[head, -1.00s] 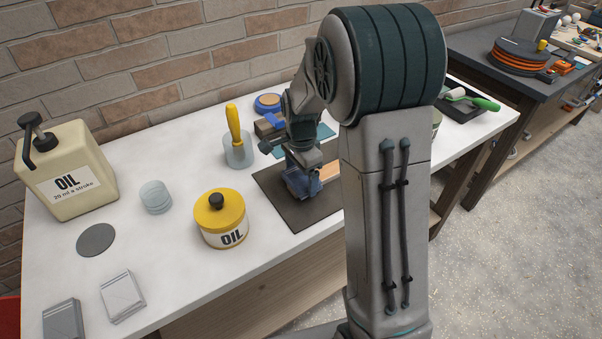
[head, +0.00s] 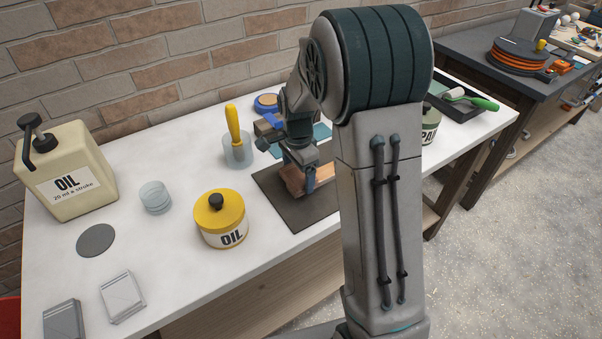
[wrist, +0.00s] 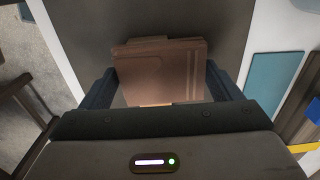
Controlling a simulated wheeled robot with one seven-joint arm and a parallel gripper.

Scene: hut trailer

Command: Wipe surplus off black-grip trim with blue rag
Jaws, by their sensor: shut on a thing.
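My gripper (head: 302,168) is low over the dark mat (head: 271,187) on the white bench. It is shut on a brown wooden-looking block (wrist: 160,72), which sits between the two dark fingers in the wrist view. The block (head: 292,179) also shows below the gripper in the head view. A flat teal piece (wrist: 275,80) lies right of the mat in the wrist view; I cannot tell whether it is the rag. I cannot make out a black-grip trim. My arm hides part of the mat and bench.
A yellow-lidded oil jar (head: 221,217) stands left of the mat. A yellow-handled tool (head: 233,125) stands in a clear cup behind. A large oil can (head: 66,178) is at far left. A paint tin (head: 430,125) and black tray (head: 462,108) are at right.

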